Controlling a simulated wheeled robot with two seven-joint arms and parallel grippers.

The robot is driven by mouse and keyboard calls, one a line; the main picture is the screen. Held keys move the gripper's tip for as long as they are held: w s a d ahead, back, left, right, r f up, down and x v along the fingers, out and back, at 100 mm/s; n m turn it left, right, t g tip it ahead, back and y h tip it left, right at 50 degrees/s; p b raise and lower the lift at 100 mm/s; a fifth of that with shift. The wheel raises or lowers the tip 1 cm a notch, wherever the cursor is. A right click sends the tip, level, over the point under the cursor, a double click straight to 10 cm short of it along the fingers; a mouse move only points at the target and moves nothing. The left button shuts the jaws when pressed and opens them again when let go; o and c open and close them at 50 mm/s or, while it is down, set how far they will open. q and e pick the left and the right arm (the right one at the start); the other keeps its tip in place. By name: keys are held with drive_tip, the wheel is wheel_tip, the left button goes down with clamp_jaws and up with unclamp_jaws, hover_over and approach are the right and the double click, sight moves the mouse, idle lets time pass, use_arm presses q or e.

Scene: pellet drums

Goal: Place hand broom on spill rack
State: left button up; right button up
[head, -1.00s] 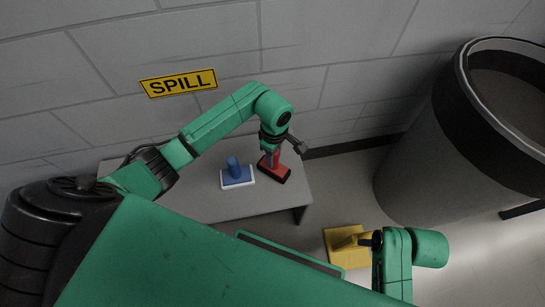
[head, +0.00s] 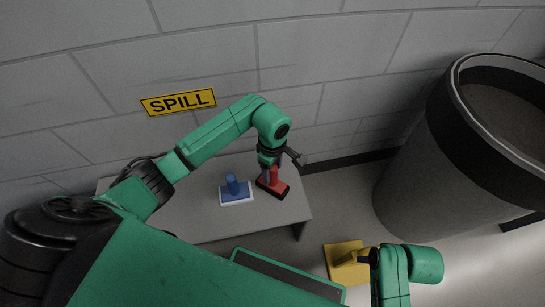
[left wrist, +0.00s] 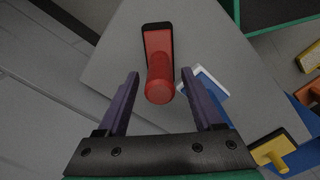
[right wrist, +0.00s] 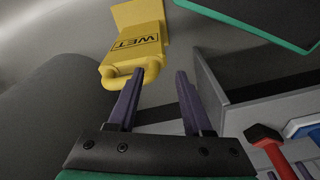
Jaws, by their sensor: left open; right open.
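A red hand broom (head: 270,186) with a dark base stands handle up on the grey spill rack (head: 215,222), below the yellow SPILL sign (head: 178,102). My left gripper (head: 270,162) is over it, pointing down. In the left wrist view, the broom's round handle (left wrist: 160,86) lies between the fingers of my open left gripper (left wrist: 160,78), with gaps on both sides. My right gripper (right wrist: 160,75) is open. One of its fingers overlaps the handle of a yellow WET sign (right wrist: 137,40) in the picture; I cannot tell if they touch.
A blue tool with a white-edged base (head: 236,190) stands on the rack left of the red broom. A large grey drum (head: 425,150) stands at the right. The yellow sign (head: 345,265) is on the floor before it. More tools, one yellow (left wrist: 275,150), show in the left wrist view.

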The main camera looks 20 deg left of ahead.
use_arm(q)
wheel_tip(320, 180, up, 10)
drive_tip(key=shift+r+p, duration=0.15)
drive_tip(key=shift+p, duration=0.7)
use_arm(e)
drive_tip(key=f, duration=0.5)
drive_tip(key=shift+s+d, duration=0.2)
drive_tip(key=shift+d, duration=0.2)
